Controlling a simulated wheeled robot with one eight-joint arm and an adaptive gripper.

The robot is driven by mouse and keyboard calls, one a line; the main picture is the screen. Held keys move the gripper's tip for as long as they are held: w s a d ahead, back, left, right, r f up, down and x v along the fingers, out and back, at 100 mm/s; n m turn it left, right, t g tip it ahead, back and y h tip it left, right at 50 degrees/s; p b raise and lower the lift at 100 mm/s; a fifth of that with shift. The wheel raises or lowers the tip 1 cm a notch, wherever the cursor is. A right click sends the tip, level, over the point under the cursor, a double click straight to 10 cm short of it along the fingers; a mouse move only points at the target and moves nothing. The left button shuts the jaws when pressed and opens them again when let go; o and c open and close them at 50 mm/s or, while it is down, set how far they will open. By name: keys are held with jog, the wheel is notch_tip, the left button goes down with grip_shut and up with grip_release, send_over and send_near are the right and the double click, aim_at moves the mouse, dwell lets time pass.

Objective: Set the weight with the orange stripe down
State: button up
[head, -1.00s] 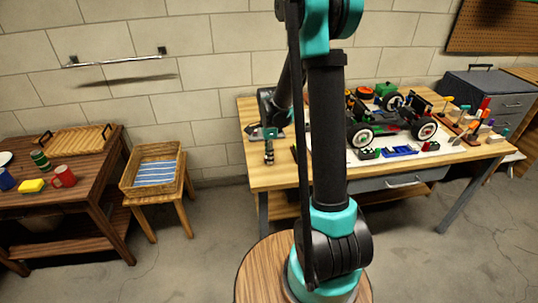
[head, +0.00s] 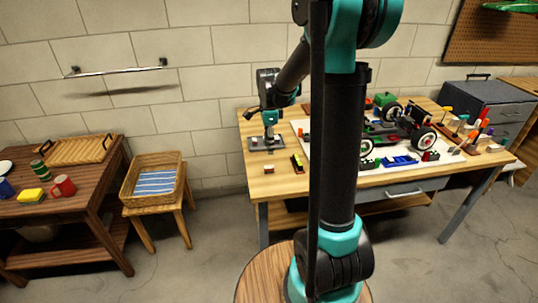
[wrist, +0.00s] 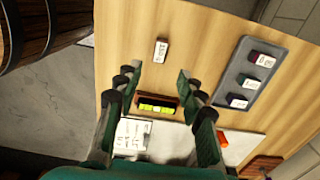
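A small block-shaped weight (head: 270,168) with an orange-red side stands alone on the bare wood near the workbench's front left. In the wrist view the same weight (wrist: 161,50) shows a pale labelled top, apart from both fingers; its stripe is not clear there. My gripper (head: 269,137) is raised above the bench, behind the weight in the head view. In the wrist view my gripper (wrist: 160,84) has its fingers spread wide with nothing held between them. A grey tray (wrist: 234,85) holds several weights with pale labels and dark or red sides.
A level with a green vial (wrist: 157,106) lies beside the white mat (wrist: 245,146). The racecar (head: 400,130) stands on the mat to the right. An orange piece (wrist: 221,138) lies near the mat's edge. Bare wood surrounds the lone weight.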

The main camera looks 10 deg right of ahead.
jog(key=s+d+f+n+t, duration=0.2)
jog(key=s+n, duration=0.7)
jog(key=s, duration=0.2)
jog(key=s+d+f+n+t, duration=0.2)
jog(key=s+f+n, duration=0.1)
jog(key=s+n, duration=0.6)
jog(key=shift+s+f, duration=0.15)
jog(key=shift+s, duration=0.95)
jog(key=shift+d, duration=0.1)
